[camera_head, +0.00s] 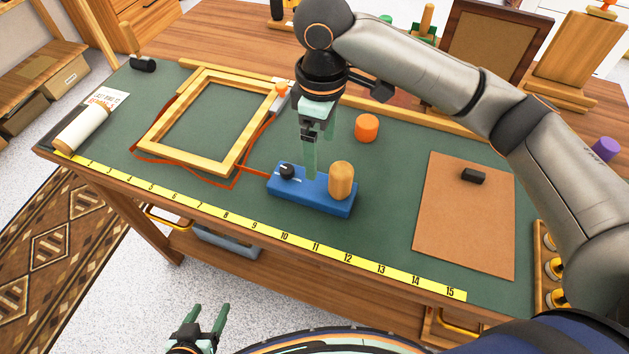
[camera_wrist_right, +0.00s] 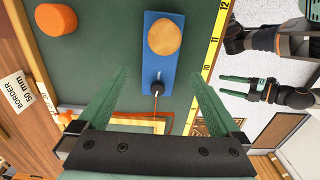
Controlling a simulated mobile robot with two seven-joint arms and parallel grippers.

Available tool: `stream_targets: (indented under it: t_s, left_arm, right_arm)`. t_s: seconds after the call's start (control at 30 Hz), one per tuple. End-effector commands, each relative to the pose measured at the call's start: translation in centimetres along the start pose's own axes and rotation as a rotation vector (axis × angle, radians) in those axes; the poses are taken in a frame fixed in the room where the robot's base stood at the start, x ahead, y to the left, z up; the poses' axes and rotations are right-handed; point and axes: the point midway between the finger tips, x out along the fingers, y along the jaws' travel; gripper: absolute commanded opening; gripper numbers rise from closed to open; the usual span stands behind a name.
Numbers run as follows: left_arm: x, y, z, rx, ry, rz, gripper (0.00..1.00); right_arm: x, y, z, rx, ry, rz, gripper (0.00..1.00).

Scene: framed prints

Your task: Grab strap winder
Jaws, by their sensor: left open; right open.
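The strap winder appears to be the blue block (camera_head: 312,197) with a black knob (camera_head: 287,171) and an upright wooden handle (camera_head: 341,180). It lies on the green mat behind the yellow ruler. A red strap runs from its knob end to the wooden frame (camera_head: 163,150). My right gripper (camera_head: 315,168) points down over the block, between knob and handle in the head view; contact cannot be told. In the right wrist view, its open fingers (camera_wrist_right: 158,75) are on either side of the blue block (camera_wrist_right: 162,61), holding nothing. My left gripper (camera_head: 205,320) is open and empty, off the table's front.
An orange cylinder (camera_head: 367,128) stands behind the winder. A brown board (camera_head: 464,215) with a small black block (camera_head: 473,176) lies to the right. A white roll (camera_head: 82,129) lies at the left. The yellow ruler (camera_head: 262,232) runs along the front edge.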

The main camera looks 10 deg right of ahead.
Motion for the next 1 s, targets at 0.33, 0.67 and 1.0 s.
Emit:
stream_targets:
  t_s: [0.33,0.67,1.0]
  left_arm:
    - [0.3,0.0,0.4,0.000,-0.001,0.000,0.66]
    - [0.4,0.0,0.5,0.000,-0.001,0.000,0.66]
    - [0.5,0.0,0.6,0.000,-0.002,0.000,0.66]
  right_arm:
    - [5.8,0.0,0.0,0.005,-0.002,-0.001,1.00]
    - [9.3,-0.1,-0.2,0.007,-0.002,0.000,1.00]
    - [11.6,-0.1,-0.2,0.007,0.001,0.002,1.00]
